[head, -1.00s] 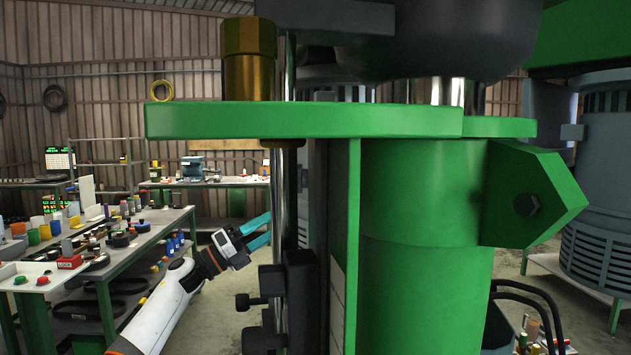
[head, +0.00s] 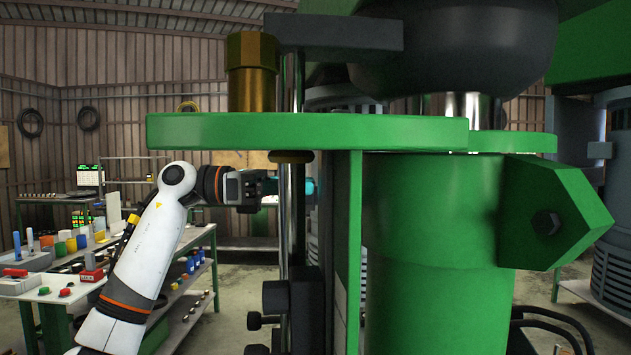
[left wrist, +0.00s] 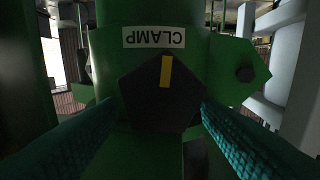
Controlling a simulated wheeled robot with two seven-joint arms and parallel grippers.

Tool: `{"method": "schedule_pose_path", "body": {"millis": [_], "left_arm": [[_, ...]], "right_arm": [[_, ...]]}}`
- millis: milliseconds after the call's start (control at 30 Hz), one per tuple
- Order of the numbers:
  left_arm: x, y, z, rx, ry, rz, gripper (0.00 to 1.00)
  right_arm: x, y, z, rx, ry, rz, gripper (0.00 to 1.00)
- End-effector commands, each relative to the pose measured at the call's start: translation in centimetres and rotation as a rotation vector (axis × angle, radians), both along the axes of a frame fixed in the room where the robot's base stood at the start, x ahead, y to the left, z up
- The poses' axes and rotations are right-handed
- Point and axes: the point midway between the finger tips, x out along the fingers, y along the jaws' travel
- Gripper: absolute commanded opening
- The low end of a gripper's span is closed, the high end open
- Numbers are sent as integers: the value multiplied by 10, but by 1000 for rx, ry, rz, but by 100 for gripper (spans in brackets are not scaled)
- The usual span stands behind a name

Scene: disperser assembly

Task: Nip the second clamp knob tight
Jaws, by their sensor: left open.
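A dark, many-sided clamp knob (left wrist: 150,95) with a yellow bar on its face fills the middle of the left wrist view. A white label reading CLAMP, upside down in that view, sits just above it on the green body. My left gripper (left wrist: 158,106) is open, with one teal finger on each side of the knob's lower part. I cannot tell whether the fingers touch it. In the head view the left gripper (head: 308,187) reaches behind the shiny rods, below the green plate, and its fingers are mostly hidden. The knob is hidden in the head view. My right gripper is not in view.
The green plate (head: 300,131) with a brass fitting (head: 252,72) lies just above my left gripper. Upright rods and a black block with small knobs (head: 290,300) stand close by. A green cylinder (head: 435,215) fills the centre right. A cluttered workbench (head: 75,290) is at left.

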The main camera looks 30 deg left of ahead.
Motion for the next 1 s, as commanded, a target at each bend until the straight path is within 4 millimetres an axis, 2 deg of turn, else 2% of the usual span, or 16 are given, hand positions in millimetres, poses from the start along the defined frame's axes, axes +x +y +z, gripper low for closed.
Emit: {"method": "schedule_pose_path", "body": {"millis": [100, 200, 567, 667, 833, 1000], "left_arm": [[8, -16, 1, 0, 1, -2, 59], [12, -24, 1, 0, 1, 0, 59], [14, -29, 0, -2, 1, 1, 59], [14, -29, 0, -2, 1, 1, 46], [14, -29, 0, -2, 1, 1, 18], [14, -29, 0, 1, -5, 1, 16]], "right_arm": [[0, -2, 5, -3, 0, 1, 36], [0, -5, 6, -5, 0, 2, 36], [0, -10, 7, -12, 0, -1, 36], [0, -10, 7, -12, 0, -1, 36], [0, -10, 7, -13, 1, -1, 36], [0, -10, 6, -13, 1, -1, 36]]}}
